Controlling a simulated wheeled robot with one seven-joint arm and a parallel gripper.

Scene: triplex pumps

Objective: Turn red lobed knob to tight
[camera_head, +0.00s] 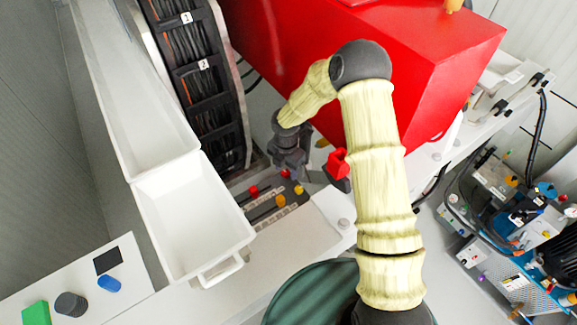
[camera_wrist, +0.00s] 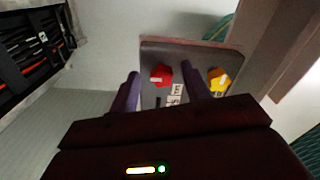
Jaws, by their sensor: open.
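A red lobed knob (camera_wrist: 161,75) stands on a dark panel (camera_wrist: 150,98) in the wrist view, beside a yellow lobed knob (camera_wrist: 218,76). My gripper (camera_wrist: 161,73) is open. Its two fingers point toward the panel, and the red knob shows in the gap between them. I cannot tell whether they reach down around it. In the head view my gripper (camera_head: 289,163) is over the panel's far end, close to a red knob (camera_head: 285,173) and a yellow knob (camera_head: 298,189). The knob's pointer and setting are too small to read.
Another red knob (camera_head: 253,190) and an orange one (camera_head: 280,201) are on the same panel. A large red housing (camera_head: 420,55) stands behind my arm. White bins (camera_head: 190,215) and a cable rack (camera_head: 200,75) are to the left. A red block (camera_head: 338,163) is right of my gripper.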

